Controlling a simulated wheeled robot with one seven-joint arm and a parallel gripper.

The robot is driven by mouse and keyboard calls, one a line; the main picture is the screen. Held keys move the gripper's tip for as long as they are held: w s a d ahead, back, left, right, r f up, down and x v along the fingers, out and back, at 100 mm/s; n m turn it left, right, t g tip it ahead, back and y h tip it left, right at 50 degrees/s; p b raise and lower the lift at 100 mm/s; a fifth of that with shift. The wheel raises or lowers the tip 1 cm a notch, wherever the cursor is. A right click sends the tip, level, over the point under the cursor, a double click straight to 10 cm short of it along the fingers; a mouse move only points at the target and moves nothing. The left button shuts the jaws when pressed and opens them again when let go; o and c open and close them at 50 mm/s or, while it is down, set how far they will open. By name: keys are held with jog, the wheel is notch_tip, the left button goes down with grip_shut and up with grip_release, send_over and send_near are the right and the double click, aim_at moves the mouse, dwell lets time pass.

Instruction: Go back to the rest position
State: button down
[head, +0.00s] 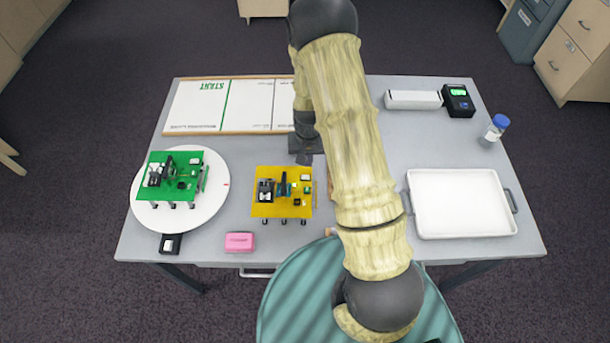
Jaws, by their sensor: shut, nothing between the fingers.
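My gripper (304,159) points down over the middle of the grey table (240,225), just behind the yellow board (263,211). It is shut and empty. My arm reaches from the bottom of the view up over the table and bends back down to the gripper. The arm hides part of the table's middle and back edge. I cannot tell the exact height of the fingertips above the table.
A green board (182,163) stands on a white round plate (215,199) at left. A START panel (250,104) lies behind. A pink block (239,242) is at the front edge. At right are a white tray (462,205), a blue-capped bottle (495,129) and a black device (458,101).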

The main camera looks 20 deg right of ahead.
dwell(0.3)
jog(key=s+r+n+t, duration=0.1)
jog(key=s+r, duration=0.6)
jog(key=r, duration=0.4)
jog(key=s+r+n+t, duration=0.1)
jog(key=s+r+n, duration=0.1)
jog(key=s+r, duration=0.6)
notch_tip(320, 180, up, 3)
jog(key=shift+a+r+t, duration=0.1)
jog(key=shift+a+t, duration=0.2)
jog(key=shift+a, duration=0.15)
